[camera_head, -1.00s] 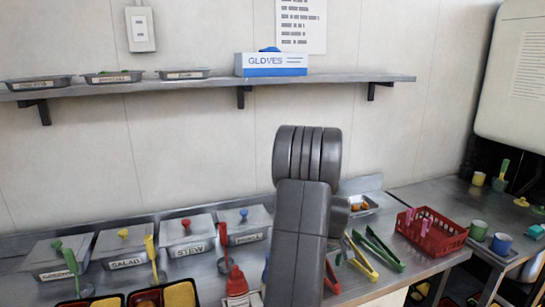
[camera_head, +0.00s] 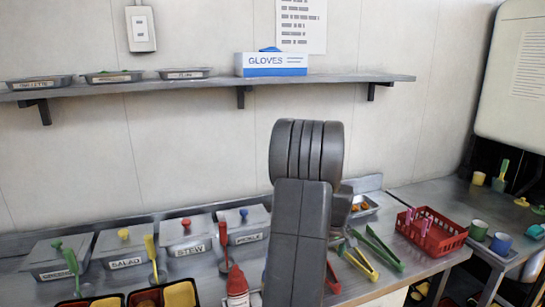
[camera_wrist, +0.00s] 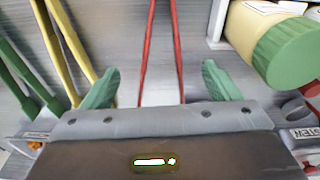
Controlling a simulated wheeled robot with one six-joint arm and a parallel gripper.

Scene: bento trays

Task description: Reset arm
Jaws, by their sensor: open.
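My gripper shows in the wrist view (camera_wrist: 160,88), with its two green fingertips spread apart and nothing between them. Beyond it lie red tongs (camera_wrist: 160,40) on the metal counter, their arms running between the fingertips in the picture. I cannot tell how far below the fingers they are. In the head view my dark grey arm stands folded in the middle and hides the gripper.
Yellow tongs (camera_head: 359,262) and green tongs (camera_head: 382,250) lie right of my arm. A red basket (camera_head: 433,237) stands further right. Lidded pans (camera_head: 190,235) line the counter at left, with bento trays (camera_head: 90,302) in front. A shelf (camera_head: 210,82) spans above.

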